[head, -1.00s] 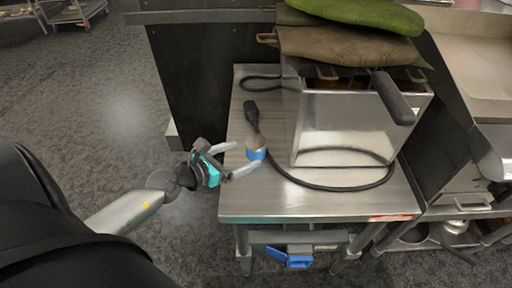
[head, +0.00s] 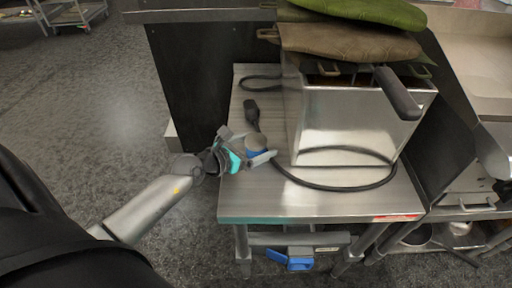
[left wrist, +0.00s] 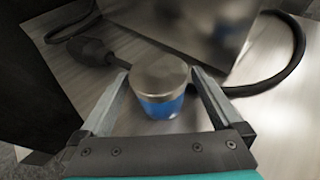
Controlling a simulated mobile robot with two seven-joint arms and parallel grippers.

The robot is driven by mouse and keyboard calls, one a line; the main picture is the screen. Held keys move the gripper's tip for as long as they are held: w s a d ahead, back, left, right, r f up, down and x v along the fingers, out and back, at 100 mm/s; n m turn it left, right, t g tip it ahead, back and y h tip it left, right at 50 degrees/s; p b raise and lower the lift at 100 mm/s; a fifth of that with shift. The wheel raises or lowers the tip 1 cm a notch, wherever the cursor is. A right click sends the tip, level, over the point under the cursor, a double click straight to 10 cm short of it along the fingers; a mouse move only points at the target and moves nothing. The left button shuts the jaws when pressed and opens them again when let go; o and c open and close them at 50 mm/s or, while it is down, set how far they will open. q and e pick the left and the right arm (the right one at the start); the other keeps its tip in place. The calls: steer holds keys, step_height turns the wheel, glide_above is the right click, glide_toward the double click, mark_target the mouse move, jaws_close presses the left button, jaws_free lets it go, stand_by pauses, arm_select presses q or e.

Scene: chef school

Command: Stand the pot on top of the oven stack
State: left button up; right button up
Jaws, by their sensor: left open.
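A small pot (head: 256,143) with a metal top and a blue lower body stands on the left part of the steel table (head: 300,204). It also shows in the left wrist view (left wrist: 160,80), between my fingers. My left gripper (head: 250,149) is open, with one finger on each side of the pot; I cannot tell whether either finger touches it. The oven stack cannot be clearly made out; a steel box-shaped appliance (head: 340,125) stands on the table right of the pot. My right gripper is not in view.
A black cable (head: 330,188) loops over the table, and a black plug (head: 252,112) lies behind the pot. Brown and green cloths (head: 345,42) lie over the appliance, whose black handle (head: 397,94) sticks out forward. Open floor (head: 100,110) lies to the left.

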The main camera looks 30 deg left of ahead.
arm_select(q)
steer(key=c, duration=1.5)
jaws_close()
steer(key=shift+r, duration=0.2)
